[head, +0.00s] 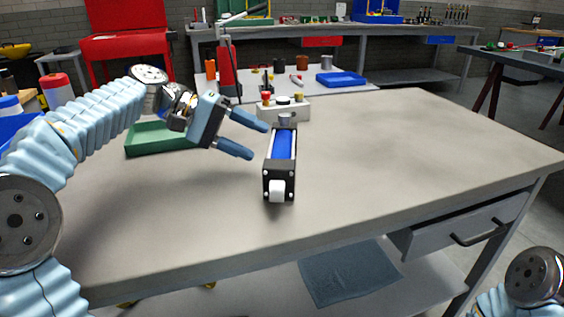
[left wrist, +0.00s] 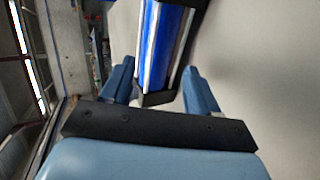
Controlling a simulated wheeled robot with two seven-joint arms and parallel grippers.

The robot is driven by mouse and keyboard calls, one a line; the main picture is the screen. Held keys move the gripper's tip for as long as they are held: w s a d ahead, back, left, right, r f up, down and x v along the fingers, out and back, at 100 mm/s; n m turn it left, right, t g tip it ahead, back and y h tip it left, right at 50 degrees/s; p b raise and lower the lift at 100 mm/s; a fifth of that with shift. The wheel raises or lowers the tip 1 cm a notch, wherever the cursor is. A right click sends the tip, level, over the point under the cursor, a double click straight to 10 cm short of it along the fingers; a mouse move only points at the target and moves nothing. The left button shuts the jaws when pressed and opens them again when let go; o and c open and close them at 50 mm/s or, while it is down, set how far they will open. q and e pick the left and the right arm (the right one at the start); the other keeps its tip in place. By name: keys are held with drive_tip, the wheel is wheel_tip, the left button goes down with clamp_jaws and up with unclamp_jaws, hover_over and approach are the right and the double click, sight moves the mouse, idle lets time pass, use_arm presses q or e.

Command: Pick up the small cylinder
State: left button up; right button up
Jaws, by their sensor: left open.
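The small cylinder (head: 283,150) has a blue barrel, black end blocks and a white tip at the near end. It lies on the grey table, pointing toward me. My left gripper (head: 258,141) is open, just left of the cylinder, with its two blue fingers pointing at it. In the left wrist view the cylinder's blue barrel (left wrist: 166,45) shows ahead of the open fingers, and its upper part is cut off by the frame. I cannot tell whether a finger touches it. My right gripper is not in view; only part of my right arm shows at the lower right.
A green tray (head: 160,139) sits on the table (head: 400,150) behind my left arm. A pale block with knobs (head: 284,108) stands just behind the cylinder. A blue tray (head: 341,79) lies farther back. The table's right side is clear.

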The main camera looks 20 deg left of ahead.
sight(273, 148)
use_arm(q)
drive_tip(key=x, duration=0.1)
drive_tip(key=b+x, duration=0.2)
drive_tip(key=x, duration=0.1)
drive_tip(key=shift+s+d, duration=0.15)
drive_tip(key=shift+s, duration=0.25)
drive_tip(key=shift+w+d+f+b, duration=0.15)
drive_tip(key=shift+d+b, duration=0.15)
drive_tip(key=shift+d, duration=0.2)
clamp_jaws()
drive_tip(key=shift+r, duration=0.3)
